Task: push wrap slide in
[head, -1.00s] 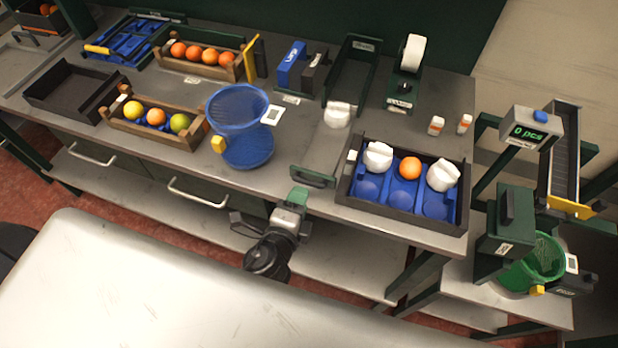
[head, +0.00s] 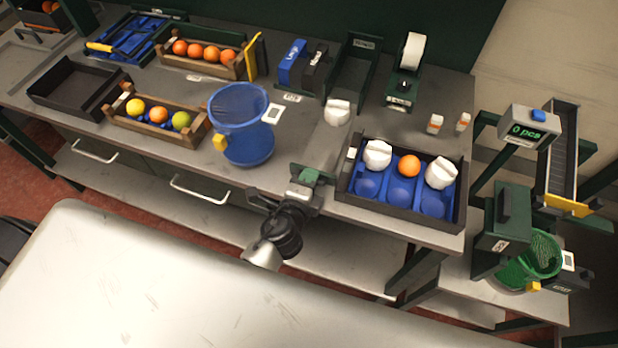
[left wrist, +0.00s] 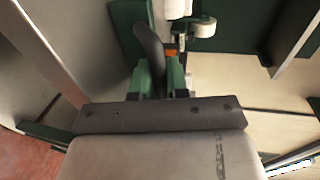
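The wrap slide is a grey plate (head: 320,148) that sticks out toward the front table edge from a dark green open-topped housing (head: 352,72). A white wrapped piece (head: 337,112) lies at its far end. My left gripper (head: 306,180) is at the slide's near end and covers its dark handle in the head view. In the left wrist view a dark curved handle (left wrist: 150,45) stands at the green fingertips (left wrist: 160,78), partly between them. Whether they grip it is unclear. My right gripper is not in view.
Right of the slide is a black tray (head: 346,190) with blue cups, an orange (head: 408,166) and two white wrapped pieces. A blue basket (head: 238,105) stands left. A roll dispenser (head: 405,75) is behind. The floor gap before the table is clear.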

